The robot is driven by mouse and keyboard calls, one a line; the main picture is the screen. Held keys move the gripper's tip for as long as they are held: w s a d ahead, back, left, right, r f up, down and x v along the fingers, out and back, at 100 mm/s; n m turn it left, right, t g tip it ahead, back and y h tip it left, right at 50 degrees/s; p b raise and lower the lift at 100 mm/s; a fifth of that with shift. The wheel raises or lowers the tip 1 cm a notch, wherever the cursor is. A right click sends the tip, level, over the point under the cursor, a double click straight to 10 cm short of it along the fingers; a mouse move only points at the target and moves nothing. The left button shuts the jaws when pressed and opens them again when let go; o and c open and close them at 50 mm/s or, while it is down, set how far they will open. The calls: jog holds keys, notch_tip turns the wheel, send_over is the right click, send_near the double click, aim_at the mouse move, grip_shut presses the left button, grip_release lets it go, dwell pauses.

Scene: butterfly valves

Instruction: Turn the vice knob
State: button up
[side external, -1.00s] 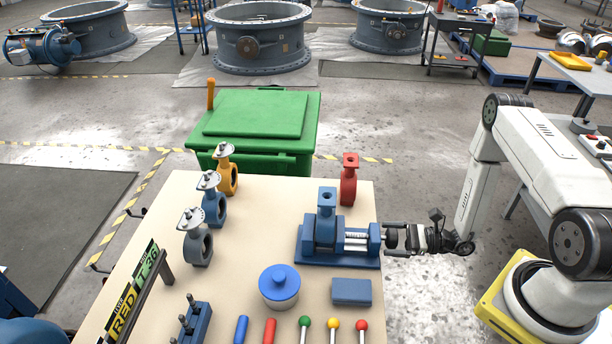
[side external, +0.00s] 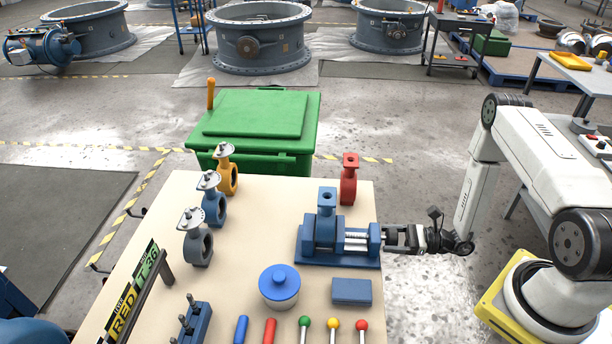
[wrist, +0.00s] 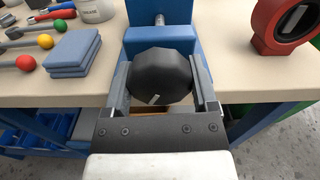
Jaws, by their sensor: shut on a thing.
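The blue vice (side external: 345,258) sits at the right edge of the table, with a blue valve body (side external: 326,218) standing in it. In the wrist view, the black faceted vice knob (wrist: 160,78) lies between the two fingers of my gripper (wrist: 162,92), which is shut on it. In the side view, my gripper (side external: 398,236) reaches the vice from the right, and its fingers largely hide the knob.
A red valve (side external: 349,180) stands behind the vice. Blue pads (side external: 351,291) and a blue-lidded pot (side external: 279,286) are in front. Grey, blue and yellow valves stand at left. A green bin (side external: 255,130) is behind the table. Open floor lies right of the table.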

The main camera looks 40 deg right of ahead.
jog(key=o, duration=1.1)
jog(key=shift+o, duration=0.2)
jog(key=shift+d, duration=0.1)
jog(key=v, duration=0.7)
jog(key=shift+s+d, duration=0.2)
jog(key=shift+s, duration=0.1)
jog(key=shift+r, duration=0.1)
